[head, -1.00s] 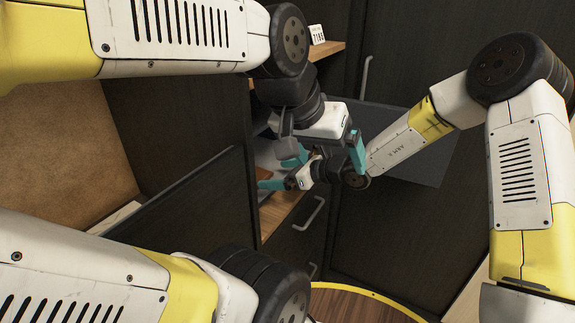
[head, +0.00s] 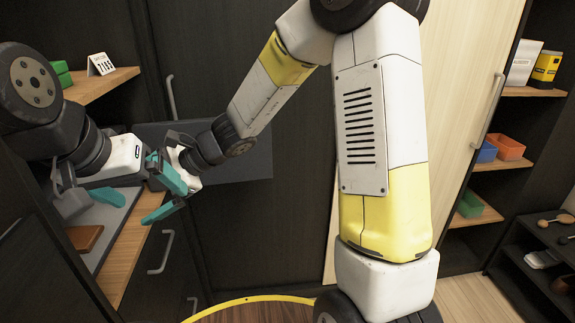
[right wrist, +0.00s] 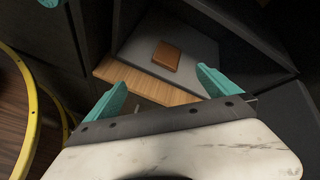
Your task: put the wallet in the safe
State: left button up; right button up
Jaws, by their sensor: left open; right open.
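The brown wallet (head: 85,237) lies flat on a grey floor panel inside a dark, open-fronted box that looks like the safe (head: 112,222). In the right wrist view the wallet (right wrist: 166,56) lies on the grey floor (right wrist: 140,40), beyond and between my fingertips. My right gripper (head: 150,190) is open and empty, outside the opening and to the right of the wallet; its spread fingers show in the right wrist view (right wrist: 160,88). My left gripper (head: 130,180) is open, close beside the right one, and partly hidden. A grey panel (head: 255,162), apparently the safe's open door, stands behind my right forearm.
A wooden shelf edge (head: 125,250) runs in front of the grey floor. Above it a shelf holds a number card (head: 100,64) and green boxes (head: 62,75). Drawers with handles (head: 162,252) are below. Shelves at right hold an orange bin (head: 507,147) and a blue box (head: 486,151).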

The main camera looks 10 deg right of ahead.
jog(key=s+d+r+n+t+h, duration=0.2)
jog(key=s+d+r+n+h, duration=0.1)
jog(key=d, duration=0.8)
jog(key=s+d+r+n+t+h, duration=0.1)
jog(key=s+d+r+n+h, duration=0.2)
jog(key=d, duration=0.8)
jog(key=s+d+r+n+t+h, duration=0.2)
jog(key=s+d+n, duration=0.3)
jog(key=d, duration=0.6)
jog(key=shift+s+d+r+n+t+h, duration=0.35)
jog(key=shift+s+r+h, duration=0.4)
jog(key=shift+s, duration=0.3)
jog(key=shift+f, duration=0.1)
